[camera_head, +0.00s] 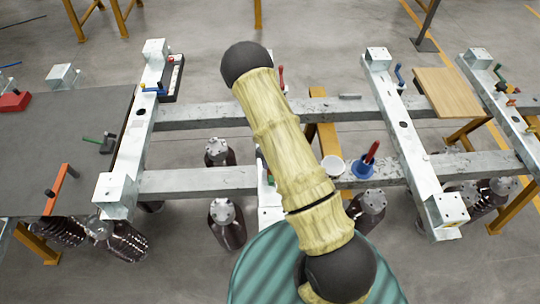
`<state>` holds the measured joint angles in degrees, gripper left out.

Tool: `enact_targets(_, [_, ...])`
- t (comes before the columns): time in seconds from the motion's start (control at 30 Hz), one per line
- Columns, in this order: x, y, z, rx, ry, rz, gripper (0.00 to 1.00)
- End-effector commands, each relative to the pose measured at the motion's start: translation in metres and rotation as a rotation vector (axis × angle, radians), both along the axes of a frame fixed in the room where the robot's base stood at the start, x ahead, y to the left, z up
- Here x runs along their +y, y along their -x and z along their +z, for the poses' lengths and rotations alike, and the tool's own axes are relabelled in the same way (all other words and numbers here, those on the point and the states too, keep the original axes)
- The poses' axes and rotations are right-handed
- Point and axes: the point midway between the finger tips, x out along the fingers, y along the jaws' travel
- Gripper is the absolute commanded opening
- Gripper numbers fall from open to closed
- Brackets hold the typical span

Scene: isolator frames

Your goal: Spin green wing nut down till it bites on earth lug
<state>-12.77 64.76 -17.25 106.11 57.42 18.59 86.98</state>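A small green part (92,141) with a dark upright piece beside it sits on the grey tabletop at the left. Another thin green piece (260,157) shows at the left edge of my arm, mostly hidden behind it. I cannot tell which of them is the green wing nut, or whether it sits on a thread. I cannot pick out the earth lug. My arm, in a pale yellow ribbed sleeve with black joints, crosses the middle of the view. My gripper does not show.
A galvanised steel frame (205,181) spans the view, with dark insulators (227,224) below it. A white cup (333,166) and a blue dish (362,169) with a red-handled tool sit on the near beam. A wooden board (447,92) lies at right.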

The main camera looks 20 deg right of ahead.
Motion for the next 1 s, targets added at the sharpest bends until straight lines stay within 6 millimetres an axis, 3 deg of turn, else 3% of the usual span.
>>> enact_targets(1.0, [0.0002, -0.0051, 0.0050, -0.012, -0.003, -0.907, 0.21])
